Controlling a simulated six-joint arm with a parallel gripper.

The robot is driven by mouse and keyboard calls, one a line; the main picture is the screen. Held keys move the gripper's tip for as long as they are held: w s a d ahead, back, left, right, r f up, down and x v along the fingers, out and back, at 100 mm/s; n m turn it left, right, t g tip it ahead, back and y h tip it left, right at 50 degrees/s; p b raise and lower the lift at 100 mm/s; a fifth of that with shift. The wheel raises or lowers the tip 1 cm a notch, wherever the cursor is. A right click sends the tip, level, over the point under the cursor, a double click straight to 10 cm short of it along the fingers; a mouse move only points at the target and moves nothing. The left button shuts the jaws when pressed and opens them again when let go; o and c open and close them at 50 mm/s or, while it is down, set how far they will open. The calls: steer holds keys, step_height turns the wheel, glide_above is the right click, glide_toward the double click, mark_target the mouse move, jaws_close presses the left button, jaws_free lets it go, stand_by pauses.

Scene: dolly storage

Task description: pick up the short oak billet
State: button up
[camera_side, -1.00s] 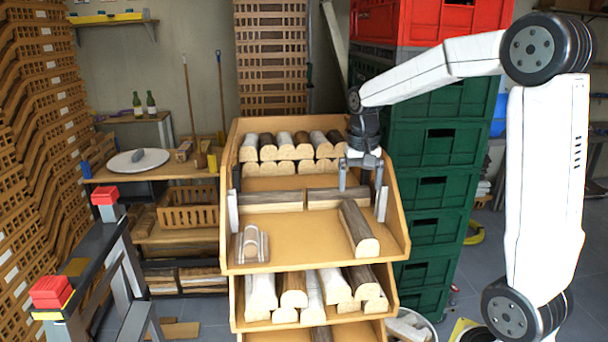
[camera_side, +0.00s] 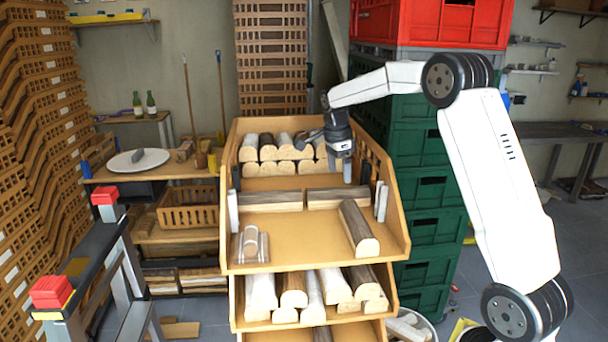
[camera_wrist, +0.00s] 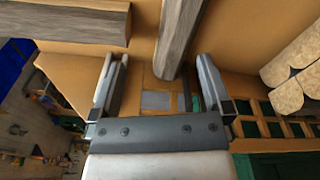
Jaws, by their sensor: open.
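My gripper (camera_side: 347,172) hangs over the right rear part of the top tray, with the cross row of billets below it. In the wrist view its two fingers (camera_wrist: 161,62) stand wide apart, nothing clamped. A grey-brown billet (camera_wrist: 181,35) reaches into the space between them; whether it lies well below is unclear. A billet with dark bark and a pale end face (camera_side: 357,228) lies lengthwise at the tray's right. Two grey-brown billets, left (camera_side: 270,201) and right (camera_side: 325,199), lie end to end across the tray. I cannot tell which is the short oak billet.
Several billets (camera_side: 275,168) are stacked at the tray's back. A small pale piece (camera_side: 250,241) sits in a holder at front left. Green crates (camera_side: 432,190) rise close on the right. The tray's front middle (camera_side: 300,240) is bare.

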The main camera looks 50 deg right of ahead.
mark_target(337, 188)
steer(key=w+m, duration=0.1)
steer(key=d+f+m, duration=0.1)
steer(key=m, duration=0.1)
steer(key=shift+w+d, duration=0.25)
steer(key=shift+w, duration=0.1)
steer(key=shift+f, duration=0.15)
steer(key=shift+s+d+f, duration=0.1)
steer(key=shift+f, duration=1.1)
steer(key=shift+f, duration=0.1)
steer(key=shift+s+d+f, duration=0.1)
steer(key=shift+f, duration=1.15)
steer(key=shift+d+f, duration=0.1)
steer(key=shift+f, duration=1.15)
steer(key=shift+r, duration=0.1)
jaws_close()
